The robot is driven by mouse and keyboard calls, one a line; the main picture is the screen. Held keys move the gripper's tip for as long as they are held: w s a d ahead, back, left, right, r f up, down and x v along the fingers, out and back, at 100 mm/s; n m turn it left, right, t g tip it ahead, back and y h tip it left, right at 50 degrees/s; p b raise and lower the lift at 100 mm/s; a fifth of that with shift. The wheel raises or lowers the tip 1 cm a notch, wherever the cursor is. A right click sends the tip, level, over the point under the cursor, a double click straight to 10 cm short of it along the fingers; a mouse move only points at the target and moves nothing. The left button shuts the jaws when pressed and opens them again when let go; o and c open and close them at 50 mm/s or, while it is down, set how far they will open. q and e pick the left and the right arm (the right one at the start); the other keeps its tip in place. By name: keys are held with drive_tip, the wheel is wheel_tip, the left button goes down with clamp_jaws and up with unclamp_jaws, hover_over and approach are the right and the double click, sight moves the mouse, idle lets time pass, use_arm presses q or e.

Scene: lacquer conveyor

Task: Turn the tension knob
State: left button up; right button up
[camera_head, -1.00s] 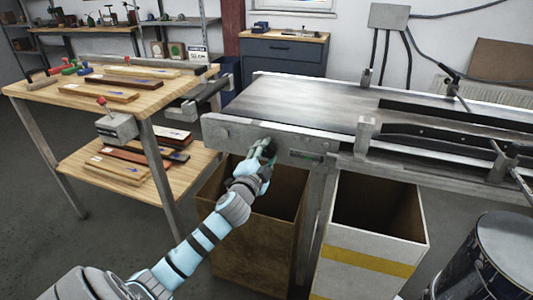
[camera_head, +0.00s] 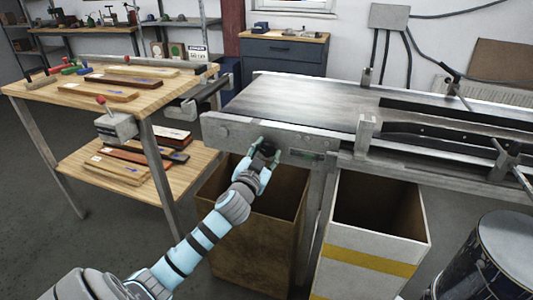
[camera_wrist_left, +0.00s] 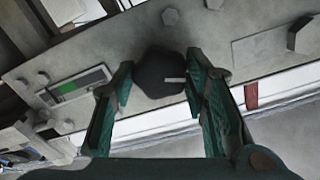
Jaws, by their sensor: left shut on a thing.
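The black tension knob (camera_head: 267,149) sits on the front face of the grey conveyor frame (camera_head: 225,132). In the left wrist view the knob (camera_wrist_left: 158,70) is dark and many-sided, with a short white mark to the right of its middle. My left gripper (camera_head: 261,160) is at the knob and partly hides it in the head view. In the wrist view its two green fingers (camera_wrist_left: 160,88) stand on either side of the knob and are shut on it. My right gripper is not in view.
A small panel with a green display (camera_wrist_left: 68,90) is beside the knob. A brown bin (camera_head: 245,245) and a white bin with a yellow stripe (camera_head: 365,263) stand below the conveyor. A wooden table (camera_head: 60,88) with boards is at the left, a drum (camera_head: 500,262) at the right.

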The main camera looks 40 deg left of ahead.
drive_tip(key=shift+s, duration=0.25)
use_arm(q)
drive_tip(key=o, duration=1.1)
drive_tip(key=shift+o, duration=0.2)
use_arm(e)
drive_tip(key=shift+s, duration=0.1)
use_arm(q)
drive_tip(key=v, duration=1.2)
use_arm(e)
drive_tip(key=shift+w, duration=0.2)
use_arm(q)
drive_tip(key=shift+w, duration=0.1)
